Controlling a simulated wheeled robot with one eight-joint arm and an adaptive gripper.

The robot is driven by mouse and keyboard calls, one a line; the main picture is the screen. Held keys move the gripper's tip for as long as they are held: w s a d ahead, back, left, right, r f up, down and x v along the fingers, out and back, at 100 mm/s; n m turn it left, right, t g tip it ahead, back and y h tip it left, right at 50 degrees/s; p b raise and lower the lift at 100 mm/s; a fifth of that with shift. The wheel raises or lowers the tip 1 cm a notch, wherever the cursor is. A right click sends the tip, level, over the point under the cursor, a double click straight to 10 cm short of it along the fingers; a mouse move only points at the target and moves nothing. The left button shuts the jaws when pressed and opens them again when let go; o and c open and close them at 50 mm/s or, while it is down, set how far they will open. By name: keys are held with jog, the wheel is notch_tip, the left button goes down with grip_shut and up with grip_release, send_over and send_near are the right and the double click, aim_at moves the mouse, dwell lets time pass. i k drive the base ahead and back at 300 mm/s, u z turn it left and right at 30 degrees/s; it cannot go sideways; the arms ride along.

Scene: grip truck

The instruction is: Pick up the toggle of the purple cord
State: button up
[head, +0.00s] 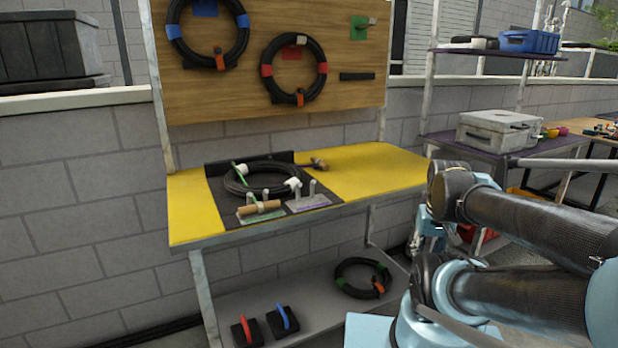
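A tan wooden toggle-like piece (259,207) lies across a green plate on the black mat (222,208) at the front of the yellow workbench (400,162). To its right is a purple plate (309,203) with upright grey pegs. Any cord on these is too small to tell. My arm is folded at the right, apart from the bench top. My gripper cannot be made out.
A black coiled hose (236,181) with white fittings lies behind the plates. More coils hang on the wooden board (345,104). Another coil (340,278) and two black blocks with red and blue handles lie on the lower shelf (318,312). The bench's right part is clear.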

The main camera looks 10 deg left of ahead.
aim_at(318, 162)
jog(key=k, duration=0.8)
jog(key=u, duration=0.75)
jog(key=i, duration=1)
jog(key=z, duration=0.05)
